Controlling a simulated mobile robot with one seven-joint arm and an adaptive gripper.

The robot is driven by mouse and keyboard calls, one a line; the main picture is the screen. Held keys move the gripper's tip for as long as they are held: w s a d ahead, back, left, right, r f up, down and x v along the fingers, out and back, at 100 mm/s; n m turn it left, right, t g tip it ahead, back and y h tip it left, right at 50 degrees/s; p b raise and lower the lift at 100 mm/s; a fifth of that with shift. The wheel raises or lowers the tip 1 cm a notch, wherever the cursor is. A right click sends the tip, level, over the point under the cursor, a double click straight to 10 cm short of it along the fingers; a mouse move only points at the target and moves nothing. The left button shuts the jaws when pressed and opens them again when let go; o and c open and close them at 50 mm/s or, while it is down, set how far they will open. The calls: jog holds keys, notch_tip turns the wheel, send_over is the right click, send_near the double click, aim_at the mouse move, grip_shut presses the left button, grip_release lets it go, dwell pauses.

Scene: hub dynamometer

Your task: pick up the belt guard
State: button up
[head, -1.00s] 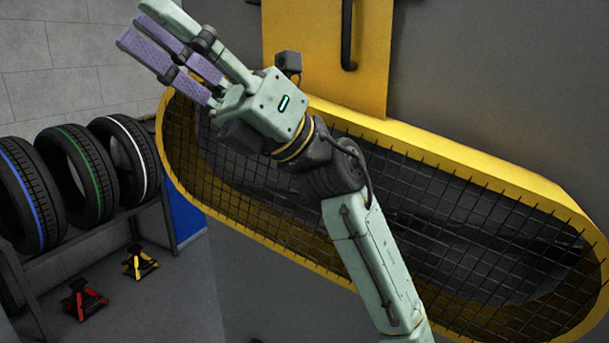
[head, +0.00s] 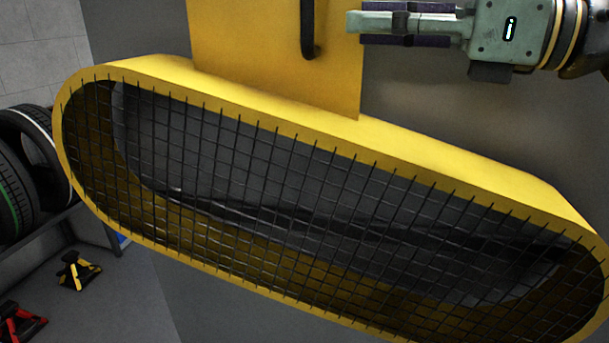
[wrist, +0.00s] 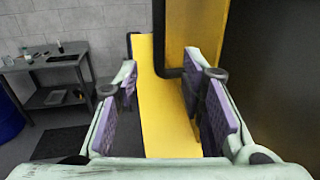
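The belt guard (head: 150,70) is a long yellow rounded frame with black wire mesh, slanting down to the right across the head view. A yellow plate (head: 230,50) rises from its top edge and carries a black bar handle (head: 307,30). My gripper (head: 355,25) is at the upper right, its fingers pointing left towards the handle, a short gap away in the picture. In the wrist view, the fingers (wrist: 160,78) are spread and empty. The black handle (wrist: 160,45) shows ahead between them, with the guard's yellow top (wrist: 160,115) below. The handle's upper end is cut off in the head view.
Tyres (head: 30,150) stand on a rack at the left. A yellow jack stand (head: 76,270) and a red one (head: 20,322) are on the floor. A grey workbench (wrist: 50,75) stands farther off in the wrist view. A dark wall or panel is behind the guard.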

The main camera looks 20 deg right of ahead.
aim_at(309, 39)
jog(key=p+x, duration=0.3)
jog(key=x, duration=0.4)
jog(key=shift+w+a, duration=0.1)
jog(key=shift+a, duration=0.05)
jog(key=shift+w+a+f, duration=0.1)
jog(key=shift+w+a, duration=0.15)
jog(key=shift+w, duration=0.05)
grip_shut()
dwell(0.6)
